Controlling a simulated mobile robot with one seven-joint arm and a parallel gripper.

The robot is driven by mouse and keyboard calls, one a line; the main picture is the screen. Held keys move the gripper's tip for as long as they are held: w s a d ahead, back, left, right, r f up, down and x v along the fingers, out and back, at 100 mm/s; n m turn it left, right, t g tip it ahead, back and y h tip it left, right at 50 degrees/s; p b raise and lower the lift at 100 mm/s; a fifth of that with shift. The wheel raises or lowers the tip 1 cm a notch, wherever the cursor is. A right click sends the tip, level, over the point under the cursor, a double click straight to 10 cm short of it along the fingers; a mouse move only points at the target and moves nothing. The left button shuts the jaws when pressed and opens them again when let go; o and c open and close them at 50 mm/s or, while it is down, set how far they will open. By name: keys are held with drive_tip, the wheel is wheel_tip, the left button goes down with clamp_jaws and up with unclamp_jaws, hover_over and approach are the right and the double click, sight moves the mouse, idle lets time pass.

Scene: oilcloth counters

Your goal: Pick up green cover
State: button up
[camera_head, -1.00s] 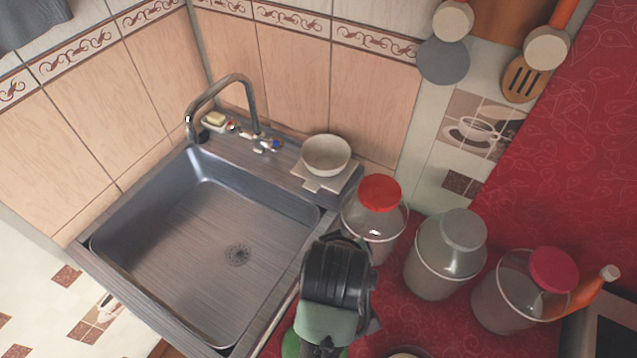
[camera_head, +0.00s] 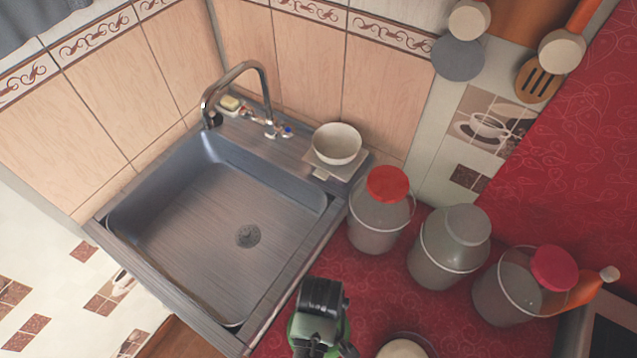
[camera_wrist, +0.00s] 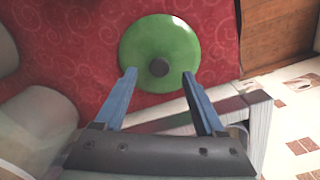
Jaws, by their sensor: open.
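The green cover (camera_wrist: 160,38) is a round lid with a dark knob (camera_wrist: 158,67) at its centre. It lies on the red patterned counter in the wrist view, just ahead of my gripper. My gripper (camera_wrist: 158,78) is open, with its two blue fingers apart on either side of the knob as seen from the wrist. I cannot tell the height between the fingertips and the cover. In the head view, only a bit of green (camera_head: 345,326) shows beside my wrist, which hides most of the cover.
A steel sink (camera_head: 200,215) lies left of the red counter. Jars with a red lid (camera_head: 388,184), a grey lid (camera_head: 467,225) and a pink-red lid (camera_head: 553,268) stand to the right. A white bowl (camera_head: 337,144) sits behind the sink's right corner. Another round container (camera_head: 405,347) is at the bottom edge.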

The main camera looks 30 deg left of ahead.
drive_tip(key=shift+w+a+f, duration=0.1)
drive_tip(key=shift+a+f, duration=0.05)
drive_tip(key=shift+f, duration=0.9)
drive_tip(key=shift+w+a+f, duration=0.1)
drive_tip(key=shift+f, duration=0.9)
clamp_jaws()
